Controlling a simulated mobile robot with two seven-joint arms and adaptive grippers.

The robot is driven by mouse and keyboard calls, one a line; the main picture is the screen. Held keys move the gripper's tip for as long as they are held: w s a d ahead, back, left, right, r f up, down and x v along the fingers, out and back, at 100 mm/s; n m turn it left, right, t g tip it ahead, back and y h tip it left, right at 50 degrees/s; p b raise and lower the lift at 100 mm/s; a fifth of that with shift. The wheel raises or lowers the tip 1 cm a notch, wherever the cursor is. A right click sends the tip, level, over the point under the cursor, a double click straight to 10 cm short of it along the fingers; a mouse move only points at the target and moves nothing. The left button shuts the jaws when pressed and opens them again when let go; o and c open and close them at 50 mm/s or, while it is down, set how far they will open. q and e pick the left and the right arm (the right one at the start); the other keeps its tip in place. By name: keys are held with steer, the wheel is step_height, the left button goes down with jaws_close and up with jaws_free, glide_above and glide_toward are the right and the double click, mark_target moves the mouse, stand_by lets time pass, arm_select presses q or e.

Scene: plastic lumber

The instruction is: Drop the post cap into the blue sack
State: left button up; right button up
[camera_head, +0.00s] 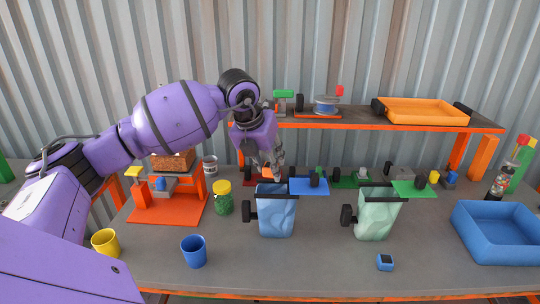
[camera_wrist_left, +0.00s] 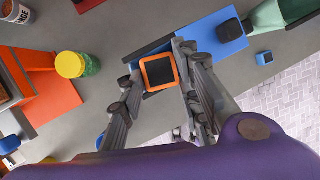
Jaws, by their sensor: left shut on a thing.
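The post cap (camera_wrist_left: 160,72) is a small orange square with a dark centre. My left gripper (camera_wrist_left: 158,80) is shut on it in the left wrist view. In the head view my left gripper (camera_head: 266,160) points down just above the back of the blue sack (camera_head: 276,215), and only a bit of orange cap (camera_head: 267,172) shows. The blue sack hangs open on a dark frame with a blue panel (camera_head: 309,186) at its right. In the wrist view the cap overlaps the sack's mouth, partly hidden by fingers; I cannot tell the exact height gap. My right gripper is not in view.
A pale green sack (camera_head: 377,215) with a green panel (camera_head: 414,189) stands to the right. A small blue cap (camera_head: 385,262) lies in front of it. A green jar with yellow lid (camera_head: 223,198) and a blue cup (camera_head: 194,251) are left. A blue tray (camera_head: 500,232) is far right.

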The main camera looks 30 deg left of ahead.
arm_select(q)
steer(key=shift+f, duration=0.15)
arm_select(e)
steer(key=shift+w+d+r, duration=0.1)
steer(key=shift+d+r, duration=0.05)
arm_select(q)
steer(key=o, duration=0.7)
steer(key=shift+c, duration=0.2)
steer(key=o, duration=0.5)
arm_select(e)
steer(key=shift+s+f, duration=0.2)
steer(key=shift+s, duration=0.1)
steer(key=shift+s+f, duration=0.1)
arm_select(q)
steer(key=v, duration=1.2)
